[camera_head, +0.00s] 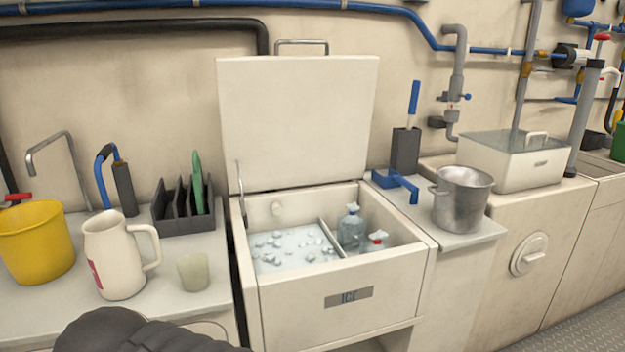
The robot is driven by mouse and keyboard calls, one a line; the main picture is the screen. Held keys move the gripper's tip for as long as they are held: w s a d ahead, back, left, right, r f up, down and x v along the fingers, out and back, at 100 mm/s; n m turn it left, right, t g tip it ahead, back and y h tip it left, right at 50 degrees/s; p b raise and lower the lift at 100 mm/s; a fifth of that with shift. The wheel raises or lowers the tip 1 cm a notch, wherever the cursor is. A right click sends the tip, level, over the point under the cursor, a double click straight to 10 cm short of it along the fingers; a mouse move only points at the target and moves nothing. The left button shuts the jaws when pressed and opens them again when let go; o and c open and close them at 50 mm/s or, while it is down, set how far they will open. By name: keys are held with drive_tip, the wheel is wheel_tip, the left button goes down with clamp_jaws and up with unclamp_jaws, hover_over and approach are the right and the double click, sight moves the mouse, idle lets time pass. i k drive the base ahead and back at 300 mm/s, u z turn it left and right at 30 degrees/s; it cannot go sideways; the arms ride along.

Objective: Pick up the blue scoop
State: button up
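A blue scoop-like object (396,183) lies on the light counter just right of the open ice chest, in front of a dark holder and left of a metal pot. Its boxy end is at the left, and a narrower part reaches right and toward the front. Nothing is holding it. My gripper's fingers are not in view. A dark rounded shape at the bottom left edge looks like part of my arm, far to the left of the blue object.
The ice chest (340,298) stands open, with ice and bottles inside and its lid (298,120) upright. A dark holder (405,150) with a blue-handled tool and a metal pot (462,200) crowd the blue object. A pitcher (115,255), cup (193,272) and yellow bucket (35,245) stand left.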

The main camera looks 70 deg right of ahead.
sight(393, 178)
drive_tip(key=u, duration=0.85)
drive_tip(key=k, duration=2.1)
drive_tip(key=z, duration=1.3)
